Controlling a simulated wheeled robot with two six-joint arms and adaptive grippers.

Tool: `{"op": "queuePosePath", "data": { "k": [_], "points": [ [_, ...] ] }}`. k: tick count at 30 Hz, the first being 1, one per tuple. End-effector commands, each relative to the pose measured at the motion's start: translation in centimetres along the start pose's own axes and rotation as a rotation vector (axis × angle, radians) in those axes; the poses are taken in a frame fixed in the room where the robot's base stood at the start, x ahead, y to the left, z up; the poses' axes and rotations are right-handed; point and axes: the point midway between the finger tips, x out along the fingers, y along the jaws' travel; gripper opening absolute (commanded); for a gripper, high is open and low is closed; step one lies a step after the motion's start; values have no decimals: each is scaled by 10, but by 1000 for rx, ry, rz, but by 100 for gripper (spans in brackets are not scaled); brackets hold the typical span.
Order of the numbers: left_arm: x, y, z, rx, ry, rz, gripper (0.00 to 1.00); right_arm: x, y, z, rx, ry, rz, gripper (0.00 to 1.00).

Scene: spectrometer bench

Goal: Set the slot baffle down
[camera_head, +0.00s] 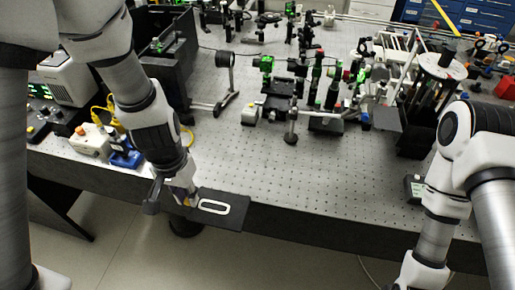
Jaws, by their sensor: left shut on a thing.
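The slot baffle (236,212) is a dark flat plate with a white-rimmed oblong slot. It shows low in the head view, left of the middle, over the front edge of the optical bench (290,180). My left gripper (187,197) is shut on the left end of the baffle and partly hides it. The baffle's broad face is turned up towards the camera. I cannot tell whether it touches the bench. My right arm comes in at the right, but its gripper is outside the picture.
The front middle of the perforated bench top is clear. Optical mounts (300,95) stand farther back. A dark stand with a round pale top (440,66) is at the right. A small box with a yellow cable (92,140) and a blue device (126,157) sit at the left.

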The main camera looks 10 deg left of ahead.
Motion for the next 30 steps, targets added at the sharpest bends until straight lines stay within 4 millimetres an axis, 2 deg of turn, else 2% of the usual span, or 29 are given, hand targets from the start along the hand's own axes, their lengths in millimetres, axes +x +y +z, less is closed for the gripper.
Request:
{"op": "queuePosePath", "data": {
  "k": [2,5,15,18,21,26,30],
  "points": [
    [1,0,-6,1,0,0,0,-2,0,0,0,-1,0,40],
    [0,2,-27,2,-1,0,0,-14,0,0,0,-1,0,40],
    [10,9,-134,2,1,0,0,-56,0,0,0,0,0,40],
    [14,11,-153,1,0,0,0,-61,0,0,0,0,0,40],
    [20,11,-160,1,-3,0,0,-66,0,0,0,0,0,40],
    [46,10,-159,-1,-4,1,0,-79,-1,0,0,0,0,40],
    [53,9,-160,0,1,0,0,-77,0,0,0,0,0,40]
  ]
}}
